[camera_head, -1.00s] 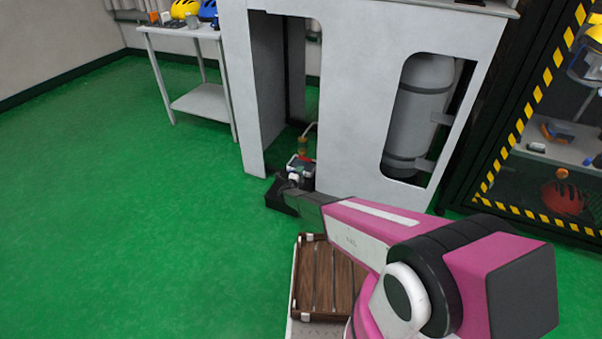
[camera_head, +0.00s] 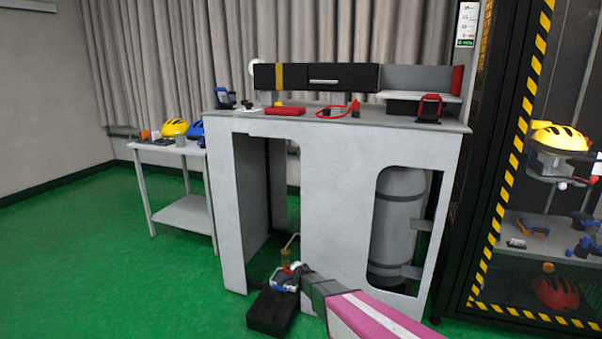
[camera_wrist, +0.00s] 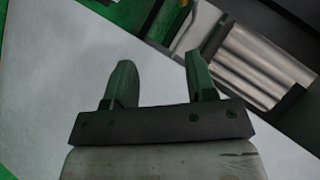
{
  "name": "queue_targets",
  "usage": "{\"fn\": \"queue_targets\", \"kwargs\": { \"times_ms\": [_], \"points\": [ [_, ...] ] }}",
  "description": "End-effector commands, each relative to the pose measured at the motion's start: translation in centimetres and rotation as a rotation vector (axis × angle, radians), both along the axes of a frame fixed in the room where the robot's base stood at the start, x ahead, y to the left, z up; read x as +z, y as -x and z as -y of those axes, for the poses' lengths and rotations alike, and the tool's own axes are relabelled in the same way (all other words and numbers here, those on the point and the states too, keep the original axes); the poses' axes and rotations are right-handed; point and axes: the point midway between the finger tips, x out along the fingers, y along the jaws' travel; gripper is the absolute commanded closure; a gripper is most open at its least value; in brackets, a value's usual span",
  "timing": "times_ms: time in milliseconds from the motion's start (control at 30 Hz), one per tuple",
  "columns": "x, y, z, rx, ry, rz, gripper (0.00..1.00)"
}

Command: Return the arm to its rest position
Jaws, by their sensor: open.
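My gripper (camera_wrist: 158,68) is open in the wrist view, its two dark green-grey fingers apart with nothing between them. Beyond the fingers is the pale front panel of the white workbench cabinet (camera_head: 318,190). In the head view my pink and grey arm reaches in from the bottom edge, its end low in front of the cabinet's left opening. The fingers cannot be made out there. I cannot tell how far the gripper is from the panel.
A grey tank (camera_head: 397,225) stands inside the cabinet's right opening. A side table (camera_head: 183,212) with yellow and blue helmets is at left. A cage (camera_head: 508,180) with striped posts stands at right. The green floor (camera_head: 100,260) at left is clear.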

Motion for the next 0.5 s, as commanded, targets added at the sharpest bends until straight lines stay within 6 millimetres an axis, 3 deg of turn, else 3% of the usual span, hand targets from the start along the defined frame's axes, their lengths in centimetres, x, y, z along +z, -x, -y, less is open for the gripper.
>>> {"fn": "queue_targets", "kwargs": {
  "times_ms": [33,100,267,500],
  "points": [
    [2.3,2.7,1.6,0.058,0.055,-0.048,0.49],
    [4.2,5.3,3.3,0.146,0.135,-0.123,0.49],
    [8.1,12.4,7.8,0.338,0.316,-0.306,0.49],
    [13.6,24.6,15.2,0.589,0.54,-0.603,0.49]
  ]
}}
